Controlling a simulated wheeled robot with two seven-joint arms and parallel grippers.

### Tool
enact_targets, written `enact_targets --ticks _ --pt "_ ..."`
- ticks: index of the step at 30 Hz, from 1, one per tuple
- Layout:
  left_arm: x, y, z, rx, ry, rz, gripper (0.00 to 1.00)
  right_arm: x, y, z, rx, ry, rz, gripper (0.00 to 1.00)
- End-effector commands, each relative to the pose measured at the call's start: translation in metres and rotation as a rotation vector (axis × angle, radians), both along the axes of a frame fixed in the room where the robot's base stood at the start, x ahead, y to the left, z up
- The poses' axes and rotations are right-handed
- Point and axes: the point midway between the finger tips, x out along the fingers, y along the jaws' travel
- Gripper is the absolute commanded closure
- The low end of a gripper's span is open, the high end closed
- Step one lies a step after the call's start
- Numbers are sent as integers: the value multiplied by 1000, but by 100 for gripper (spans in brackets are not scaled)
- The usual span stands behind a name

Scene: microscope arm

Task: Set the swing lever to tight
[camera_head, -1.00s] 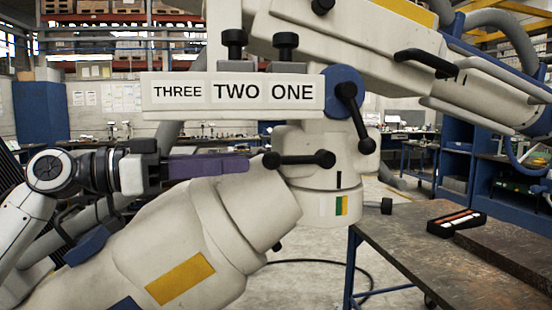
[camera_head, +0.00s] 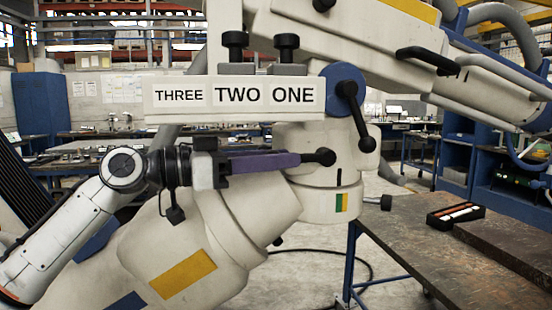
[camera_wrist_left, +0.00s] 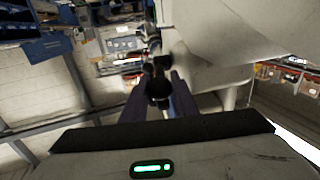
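My left gripper (camera_head: 296,160) has dark purple fingers reaching in from the left at the lever's height. In the left wrist view the fingers (camera_wrist_left: 160,98) stand apart on either side of the lever, so the gripper looks open. My right gripper is not in view.
A white sign reading THREE TWO ONE (camera_head: 235,96) hangs just above my gripper. Another black lever (camera_head: 357,118) on a blue hub is close above right. The thick white arm body (camera_head: 200,250) lies below. A metal workbench (camera_head: 440,250) stands at right.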

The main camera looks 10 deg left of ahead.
Motion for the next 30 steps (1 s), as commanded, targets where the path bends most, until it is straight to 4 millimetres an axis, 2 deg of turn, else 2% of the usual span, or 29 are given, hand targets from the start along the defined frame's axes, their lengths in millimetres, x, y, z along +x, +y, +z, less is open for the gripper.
enact_targets --ticks 2,8,13,18,23,30 --pt "0 0 0 0 0 0 100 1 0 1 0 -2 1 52" --pt "0 0 -3 -9 -2 -2 100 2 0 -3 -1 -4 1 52" --pt "-1 -2 -18 -82 -24 -5 100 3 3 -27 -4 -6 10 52" --pt "-1 -2 -26 -174 -56 -4 100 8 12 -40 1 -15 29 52" --pt "0 -2 -27 -225 -75 -1 100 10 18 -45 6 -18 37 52" --pt "0 -1 -24 -237 -78 0 100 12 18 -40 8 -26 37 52"
